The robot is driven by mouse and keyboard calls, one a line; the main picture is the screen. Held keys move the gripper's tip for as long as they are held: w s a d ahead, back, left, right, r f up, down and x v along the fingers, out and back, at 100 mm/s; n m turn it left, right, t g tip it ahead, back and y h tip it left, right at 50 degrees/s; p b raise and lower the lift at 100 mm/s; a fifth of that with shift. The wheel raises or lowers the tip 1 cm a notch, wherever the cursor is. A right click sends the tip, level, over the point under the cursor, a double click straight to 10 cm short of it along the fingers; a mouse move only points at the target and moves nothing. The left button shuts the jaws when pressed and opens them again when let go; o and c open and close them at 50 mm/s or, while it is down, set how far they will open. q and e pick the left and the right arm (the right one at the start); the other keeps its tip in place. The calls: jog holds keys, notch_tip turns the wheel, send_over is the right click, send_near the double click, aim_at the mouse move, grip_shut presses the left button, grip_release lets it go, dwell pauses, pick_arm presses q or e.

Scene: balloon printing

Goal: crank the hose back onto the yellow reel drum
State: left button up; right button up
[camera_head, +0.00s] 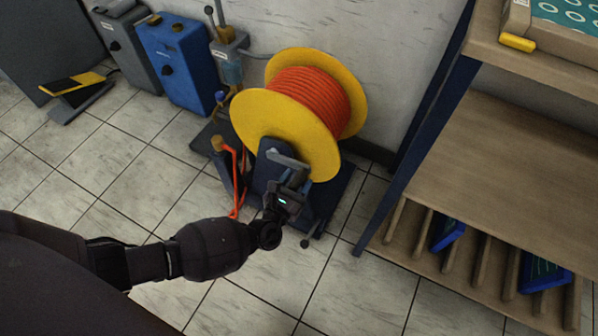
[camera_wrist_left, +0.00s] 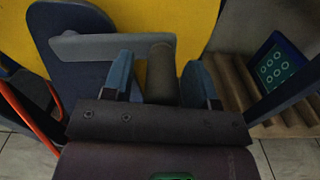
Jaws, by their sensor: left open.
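The yellow reel drum (camera_head: 270,128) stands on the floor by the wall, with orange hose (camera_head: 308,100) wound around its core. A loose length of orange hose (camera_head: 240,185) hangs down at the drum's near left side. The grey crank arm (camera_wrist_left: 105,47) and its handle (camera_wrist_left: 161,72) show in the left wrist view, in front of the yellow flange. My left gripper (camera_head: 287,180) is at the crank. In the left wrist view its two blue-grey fingers (camera_wrist_left: 160,78) are apart, one on each side of the handle, with gaps visible. My right gripper is out of view.
A wooden shelf unit (camera_head: 520,165) with a dark blue post stands close at the right. Blue (camera_head: 178,60) and grey (camera_head: 128,45) boxes and a yellow-black pedal (camera_head: 75,88) are at the back left. The tiled floor in front is clear.

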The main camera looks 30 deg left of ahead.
pick_arm(q)
grip_shut()
dwell(0.3)
jog(key=shift+r, duration=0.1)
